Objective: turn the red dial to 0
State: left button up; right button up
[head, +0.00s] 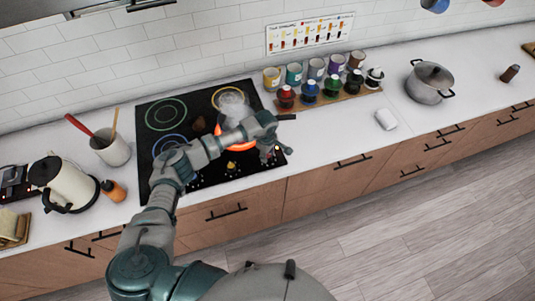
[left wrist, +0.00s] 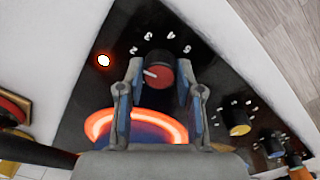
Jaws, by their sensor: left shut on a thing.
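The red dial (left wrist: 158,74) is on the black cooktop panel in the left wrist view, with white numbers printed around its far side. A pale pointer line on its face points toward the left. My left gripper (left wrist: 161,84) is shut on the dial, one finger on each side of it. In the head view my left gripper (head: 270,152) is over the front right corner of the cooktop (head: 147,122), and it hides the dial there. An orange-red burner ring (left wrist: 112,122) glows beside the dial, and a small light (left wrist: 104,60) is lit. My right gripper is out of view.
A yellow dial (left wrist: 238,122) and a blue dial (left wrist: 273,145) stand to the right of the red one. In the head view, a rack of jars (head: 330,97), a grey pot (head: 430,82) and a kettle (head: 60,183) stand on the counter.

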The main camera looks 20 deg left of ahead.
pick_arm(q)
jog(key=n+b, duration=0.2)
jog(key=n, duration=0.1)
jog(key=shift+n, duration=0.4)
jog(key=n+b, duration=0.1)
jog(key=n, duration=0.2)
jog(key=shift+n+b, duration=0.3)
jog(key=n+b, duration=0.1)
jog(key=n, duration=0.3)
jog(key=shift+n, duration=0.3)
jog(key=shift+w+r+n+y+b, duration=0.15)
jog(key=shift+n+y+b, duration=0.2)
jog(key=shift+n, duration=1.55)
jog(key=o, duration=1.1)
jog(key=shift+c, duration=0.2)
jog(key=shift+o, duration=0.5)
jog(key=shift+d, duration=0.1)
